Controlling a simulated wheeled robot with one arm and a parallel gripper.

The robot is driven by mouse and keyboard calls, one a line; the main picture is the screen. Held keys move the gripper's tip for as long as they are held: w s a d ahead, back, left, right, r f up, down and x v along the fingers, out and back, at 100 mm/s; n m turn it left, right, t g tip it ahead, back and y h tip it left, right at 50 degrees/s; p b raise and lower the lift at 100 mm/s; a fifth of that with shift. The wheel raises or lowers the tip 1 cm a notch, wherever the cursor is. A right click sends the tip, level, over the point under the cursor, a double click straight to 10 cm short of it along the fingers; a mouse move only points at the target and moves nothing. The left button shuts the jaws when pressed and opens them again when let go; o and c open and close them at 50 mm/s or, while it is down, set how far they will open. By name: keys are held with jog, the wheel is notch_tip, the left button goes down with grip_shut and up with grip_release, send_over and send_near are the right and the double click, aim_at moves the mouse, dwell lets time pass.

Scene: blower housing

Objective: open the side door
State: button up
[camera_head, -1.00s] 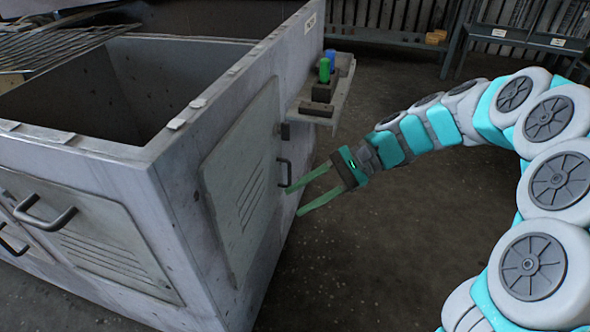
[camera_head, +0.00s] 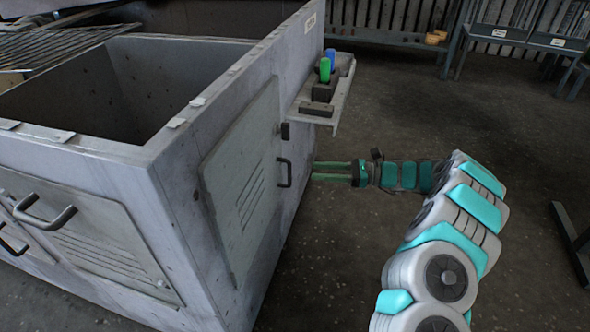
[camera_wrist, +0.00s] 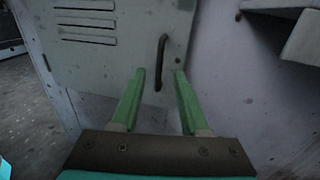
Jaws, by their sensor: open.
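The side door (camera_head: 240,185) is a pale grey louvred panel on the right face of the housing, and it looks closed. Its dark bar handle (camera_head: 284,172) is near the door's right edge. In the wrist view the door (camera_wrist: 115,40) fills the upper left and the handle (camera_wrist: 161,62) stands upright. My gripper (camera_head: 314,170) is level with the handle and just right of it in the head view. In the wrist view my gripper (camera_wrist: 159,74) is open, its two green fingers pointing at the handle, whose lower end shows between the tips. I cannot tell whether they touch it.
A small shelf (camera_head: 335,105) with a green bottle (camera_head: 324,70) and a blue one (camera_head: 330,57) juts out above the handle. The front panel has another handle (camera_head: 45,215). Open floor (camera_head: 330,260) lies right of the housing.

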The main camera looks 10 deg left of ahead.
jog(key=s+a, duration=0.1)
jog(key=a, duration=0.6)
jog(key=shift+a, duration=0.3)
jog(key=shift+s, duration=0.1)
grip_shut()
dwell(1.1)
